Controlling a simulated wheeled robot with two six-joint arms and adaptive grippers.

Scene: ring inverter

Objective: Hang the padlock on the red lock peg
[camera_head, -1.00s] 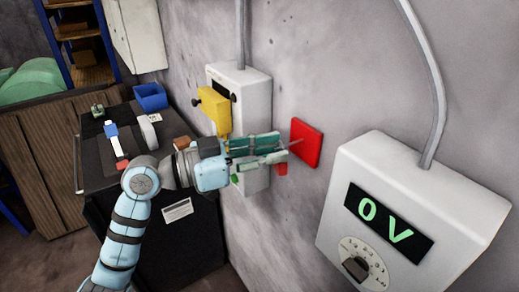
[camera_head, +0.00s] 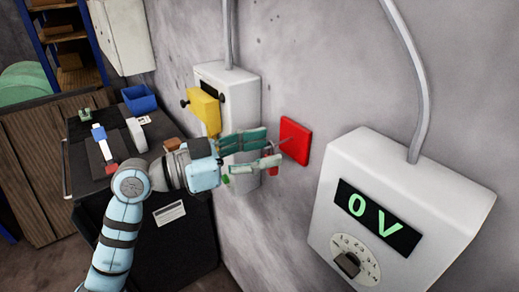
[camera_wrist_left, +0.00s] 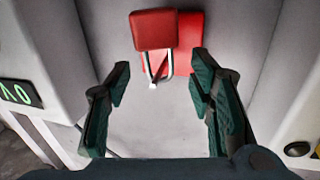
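The red padlock (camera_wrist_left: 155,30) shows in the left wrist view, its grey shackle looped around the pale tip of the lock peg (camera_wrist_left: 153,85). It appears to hang there, apart from both fingers. In the head view, only a bit of the padlock (camera_head: 272,171) shows, beside the fingers. The red square plate (camera_head: 296,140) is on the wall behind the peg; it also shows in the wrist view (camera_wrist_left: 190,30). My left gripper (camera_head: 274,148) is open in front of the plate; in the wrist view its green fingers (camera_wrist_left: 160,82) stand apart with nothing between their pads.
A white box with a 0 V display (camera_head: 405,200) and dial is on the wall at right. A grey box (camera_head: 241,95) with a yellow block (camera_head: 203,108) is left of the plate. A dark cabinet (camera_head: 165,245) holds a blue bin (camera_head: 139,98) and small items.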

